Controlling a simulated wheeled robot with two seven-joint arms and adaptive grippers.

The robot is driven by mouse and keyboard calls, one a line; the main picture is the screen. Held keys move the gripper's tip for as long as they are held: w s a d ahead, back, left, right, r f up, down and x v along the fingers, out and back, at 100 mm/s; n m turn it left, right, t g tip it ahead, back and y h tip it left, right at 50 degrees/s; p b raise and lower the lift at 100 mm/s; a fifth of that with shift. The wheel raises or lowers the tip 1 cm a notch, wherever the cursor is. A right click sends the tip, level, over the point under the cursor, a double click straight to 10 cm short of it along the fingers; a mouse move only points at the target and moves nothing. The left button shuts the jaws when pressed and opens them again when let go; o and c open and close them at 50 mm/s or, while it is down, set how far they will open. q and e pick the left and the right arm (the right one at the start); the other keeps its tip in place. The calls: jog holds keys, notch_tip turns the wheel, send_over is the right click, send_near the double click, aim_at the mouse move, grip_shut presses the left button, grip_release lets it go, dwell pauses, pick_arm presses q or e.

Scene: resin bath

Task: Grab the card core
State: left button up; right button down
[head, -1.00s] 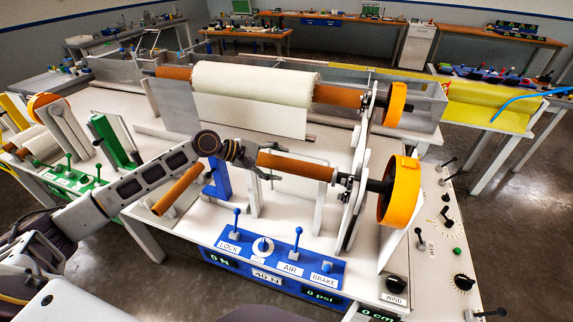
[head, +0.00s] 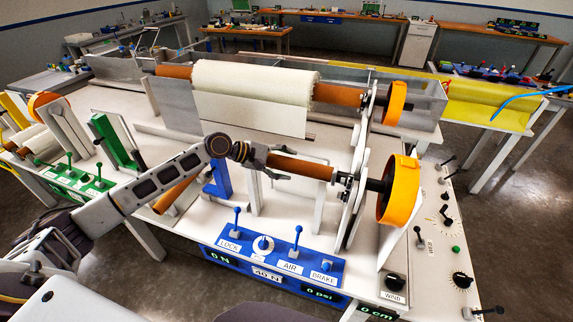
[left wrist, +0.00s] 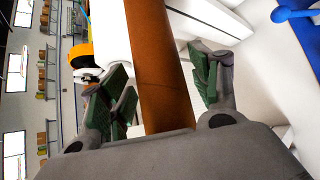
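A brown card core (head: 308,168) lies level on the front shaft, its right end near the upright plate and orange wheel. My left gripper (head: 277,166) is at the core's left end and covers that end in the head view. In the left wrist view the core (left wrist: 160,65) runs between the two green-padded fingers of the gripper (left wrist: 165,95). The fingers are spread, with a visible gap on the right side; on the left I cannot tell whether a pad touches. My right gripper is not in view.
A second brown tube (head: 178,193) leans at the left, partly behind my arm. The blue control panel (head: 270,262) with upright levers is in front. An orange wheel (head: 399,190) stands at right. A white roll (head: 255,83) spans the back.

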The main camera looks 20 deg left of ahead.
aim_at(284, 159)
pick_arm(q)
jog(key=c, duration=0.9)
jog(key=shift+r, duration=0.2)
jog(key=shift+r+b, duration=0.35)
jog(key=shift+r, duration=4.5)
